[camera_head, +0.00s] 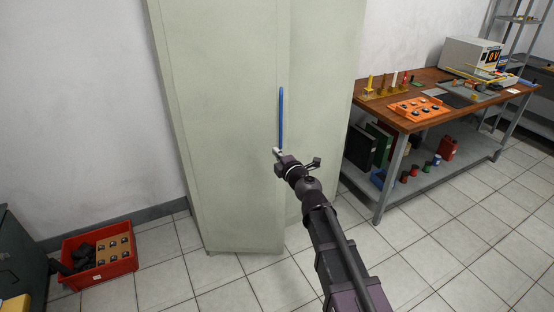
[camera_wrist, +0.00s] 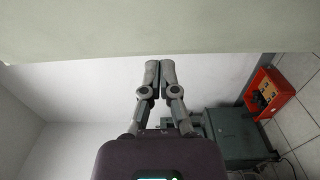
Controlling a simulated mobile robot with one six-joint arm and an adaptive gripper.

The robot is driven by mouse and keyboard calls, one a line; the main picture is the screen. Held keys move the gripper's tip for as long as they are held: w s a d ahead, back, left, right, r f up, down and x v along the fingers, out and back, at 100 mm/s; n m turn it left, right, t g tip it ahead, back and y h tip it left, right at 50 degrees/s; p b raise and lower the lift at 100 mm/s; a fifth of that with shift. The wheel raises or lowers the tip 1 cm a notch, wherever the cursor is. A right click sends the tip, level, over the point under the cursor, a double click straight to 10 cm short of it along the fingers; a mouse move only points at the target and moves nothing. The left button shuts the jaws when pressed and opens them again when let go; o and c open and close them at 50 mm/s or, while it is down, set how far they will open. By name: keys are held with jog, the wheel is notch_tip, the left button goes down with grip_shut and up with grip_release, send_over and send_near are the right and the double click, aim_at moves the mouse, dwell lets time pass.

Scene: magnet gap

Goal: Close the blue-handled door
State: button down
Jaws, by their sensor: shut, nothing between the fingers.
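The door (camera_head: 235,130) is a tall pale green panel on a cabinet in the head view. Its upright blue handle (camera_head: 281,118) is near the panel's right edge. This edge seems to stand forward of the panel to its right, so the door looks partly open; how far I cannot tell. My gripper (camera_head: 278,152) is at the handle's lower end, in front of the door; contact is unclear. In the wrist view, my gripper (camera_wrist: 163,66) is shut and empty, with its fingertips by the edge of a pale panel (camera_wrist: 160,28). The handle does not show there.
A red crate (camera_head: 97,257) with dark parts sits on the tiled floor at the left; it also shows in the wrist view (camera_wrist: 268,93). A wooden-topped workbench (camera_head: 425,122) with tools and an orange tray (camera_head: 418,108) stands at the right. The floor before the cabinet is clear.

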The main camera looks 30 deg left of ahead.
jog(key=shift+s+d+n+g, duration=0.3)
jog(key=shift+s+d+g, duration=0.1)
jog(key=shift+s+d, duration=0.45)
jog(key=w+d+r+m+t+h+p, duration=0.15)
jog(key=w+d+m+t+h, duration=0.3)
jog(key=d, duration=0.45)
jog(key=w+d+r+m+t+h+p, duration=0.15)
jog(key=w+d+m+h, duration=0.25)
jog(key=w+d+m, duration=0.45)
jog(key=s+d+f+m+g+h+p, duration=0.1)
jog(key=d+f+m+h, duration=0.2)
jog(key=d, duration=0.6)
jog(key=s+d+f+m+g+h+p, duration=0.15)
jog(key=d+m+h, duration=0.25)
jog(key=d, duration=0.5)
jog(key=s+d+f+m+g+h+p, duration=0.1)
jog(key=s+d+f+m+g, duration=0.15)
jog(key=s+d, duration=0.2)
jog(key=s+d+f+m+g+p, duration=0.2)
jog(key=s+d+m+g, duration=0.15)
jog(key=d, duration=0.25)
jog(key=s+d+f+m+g+h+p, duration=0.1)
jog(key=s+d+f+m+g, duration=0.1)
jog(key=s+d+g, duration=0.3)
jog(key=s+d+m+g+y+p, duration=0.1)
jog(key=s+d+g+y, duration=0.1)
jog(key=s, duration=0.5)
jog(key=shift+r+m+y, duration=0.2)
jog(key=shift+m+y, duration=0.1)
jog(key=shift+y, duration=0.05)
